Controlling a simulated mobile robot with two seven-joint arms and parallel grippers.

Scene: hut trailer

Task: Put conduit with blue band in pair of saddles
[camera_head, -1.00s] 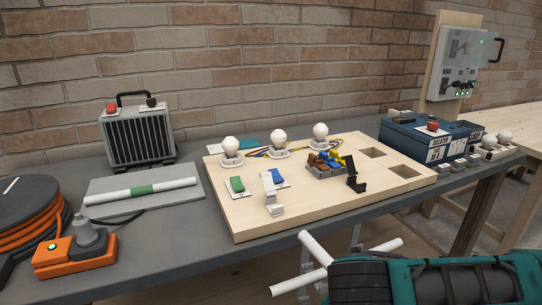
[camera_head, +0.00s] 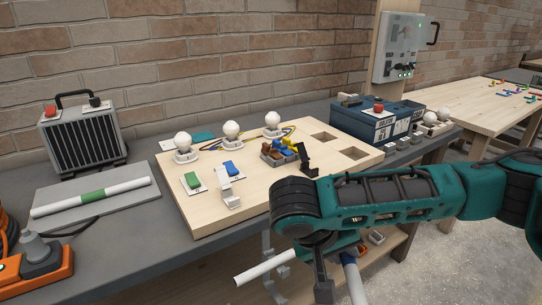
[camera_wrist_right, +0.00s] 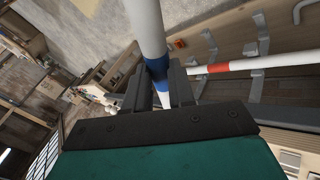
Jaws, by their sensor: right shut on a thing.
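My right gripper (camera_head: 328,282) hangs below the bench's front edge at the lower middle of the head view. It is shut on the conduit with the blue band (camera_head: 356,287). In the right wrist view the fingers (camera_wrist_right: 158,90) close around the blue band of this white conduit (camera_wrist_right: 149,28), which runs lengthwise between them. A conduit with a red band (camera_wrist_right: 275,62) lies across grey saddles (camera_wrist_right: 254,84) to the right. In the head view a white conduit end (camera_head: 263,268) and grey saddles (camera_head: 269,288) show below the bench edge. My left gripper is not in view.
A conduit with a green band (camera_head: 92,196) lies on a grey board (camera_head: 140,194) on the bench. An orange socket unit (camera_head: 40,270) stands at left.

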